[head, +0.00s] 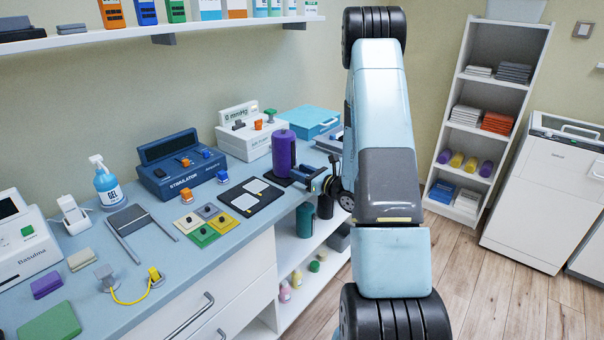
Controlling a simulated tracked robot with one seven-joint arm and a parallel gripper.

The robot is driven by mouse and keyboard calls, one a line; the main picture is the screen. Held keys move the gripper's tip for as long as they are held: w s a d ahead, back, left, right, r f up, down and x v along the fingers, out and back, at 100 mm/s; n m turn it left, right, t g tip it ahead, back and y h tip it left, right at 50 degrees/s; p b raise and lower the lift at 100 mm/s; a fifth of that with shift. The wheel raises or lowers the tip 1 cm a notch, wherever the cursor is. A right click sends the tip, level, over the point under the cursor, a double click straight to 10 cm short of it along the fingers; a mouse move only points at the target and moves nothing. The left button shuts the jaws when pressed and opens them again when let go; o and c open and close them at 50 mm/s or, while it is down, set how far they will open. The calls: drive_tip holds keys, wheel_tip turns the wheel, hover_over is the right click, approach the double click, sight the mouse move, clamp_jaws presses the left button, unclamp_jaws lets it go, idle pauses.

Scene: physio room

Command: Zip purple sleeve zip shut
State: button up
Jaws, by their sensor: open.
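The blue stimulator (180,165), a white device (250,135) and a blue case (308,122) stand behind. Square pads (207,222), a gel bottle (107,185) and a yellow cable (130,295) lie to the left. A wall shelf (160,35) hangs above.

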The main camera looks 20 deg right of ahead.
drive_tip(key=v, duration=1.3)
drive_tip(key=shift+s+d, duration=0.2)
drive_tip(key=shift+s, duration=0.05)
drive_tip(key=s+a+r+n+g+y, duration=0.3)
drive_tip(key=s+a+r+n+g, duration=0.2)
drive_tip(key=a+r+n+g, duration=0.35)
drive_tip(key=s+a+r+n+g+y, duration=0.2)
drive_tip(key=s+a+r+n+g, duration=0.35)
drive_tip(key=a+n, duration=0.5)
drive_tip(key=s+d+r+n+t+h, duration=0.1)
drive_tip(key=s+r+n+t+h, duration=0.2)
drive_tip(key=s+r+n+h, duration=0.8)
drive_tip(key=shift+s+r+n+h, duration=0.4)
drive_tip(key=shift+s+r+h, duration=0.4)
drive_tip(key=shift+r+h, duration=0.15)
